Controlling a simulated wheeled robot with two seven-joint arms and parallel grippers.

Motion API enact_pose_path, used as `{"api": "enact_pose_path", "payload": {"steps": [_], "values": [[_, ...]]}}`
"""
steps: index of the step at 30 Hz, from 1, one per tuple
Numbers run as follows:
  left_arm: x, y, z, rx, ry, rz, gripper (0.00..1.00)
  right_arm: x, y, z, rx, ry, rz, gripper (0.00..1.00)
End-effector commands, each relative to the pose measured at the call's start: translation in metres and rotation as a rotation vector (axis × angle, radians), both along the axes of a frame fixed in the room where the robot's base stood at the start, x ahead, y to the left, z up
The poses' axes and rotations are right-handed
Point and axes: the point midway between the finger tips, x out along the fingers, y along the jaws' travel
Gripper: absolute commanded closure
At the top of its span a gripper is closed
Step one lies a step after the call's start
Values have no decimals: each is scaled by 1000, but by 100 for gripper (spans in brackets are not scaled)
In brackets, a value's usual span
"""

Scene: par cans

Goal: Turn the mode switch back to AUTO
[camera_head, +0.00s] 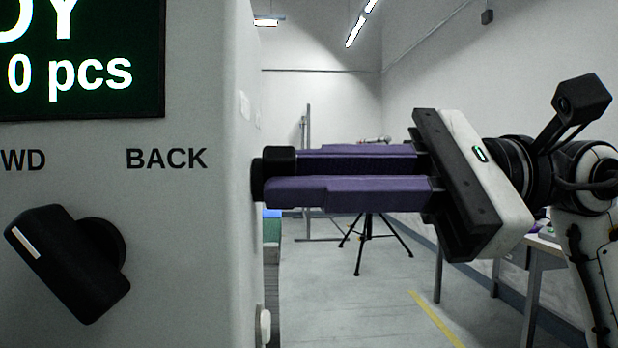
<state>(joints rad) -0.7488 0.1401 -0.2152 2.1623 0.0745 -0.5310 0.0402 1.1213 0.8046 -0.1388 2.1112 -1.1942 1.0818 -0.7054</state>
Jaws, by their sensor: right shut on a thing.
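A grey cabinet (200,240) fills the left of the view. A black knob (259,180) sticks out from its right side face, seen nearly edge-on. My right gripper (282,176), with purple fingers, comes in from the right and is shut on this side knob. The knob's pointer and any AUTO mark on that face are hidden by the viewing angle, so I cannot tell its setting. On the front face another black rotary switch (70,262) has a white line toward the upper left, near the partly cut "WD" and "BACK" labels. My left gripper is not in view.
A green display (80,95) showing "0 pcs" is above the front switch. A pale round part (265,326) juts from the cabinet's side lower down. A black tripod (366,240) and a table (535,255) stand behind. Open floor (350,310) lies right of the cabinet.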

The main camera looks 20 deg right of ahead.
Motion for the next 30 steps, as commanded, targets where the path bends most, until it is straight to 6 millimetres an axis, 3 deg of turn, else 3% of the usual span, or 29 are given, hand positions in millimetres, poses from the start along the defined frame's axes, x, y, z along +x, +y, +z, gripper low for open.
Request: {"api": "enact_pose_path", "payload": {"steps": [8,9,12,23,30], "values": [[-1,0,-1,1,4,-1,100,0,0,0,-1,-5,-1,100],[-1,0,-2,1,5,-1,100,0,0,0,-1,-5,-1,83],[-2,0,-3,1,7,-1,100,0,0,0,0,-4,-1,67],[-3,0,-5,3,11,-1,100,-1,-5,0,0,-1,-2,67],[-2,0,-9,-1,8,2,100,-11,-43,-2,0,0,-5,67]]}}
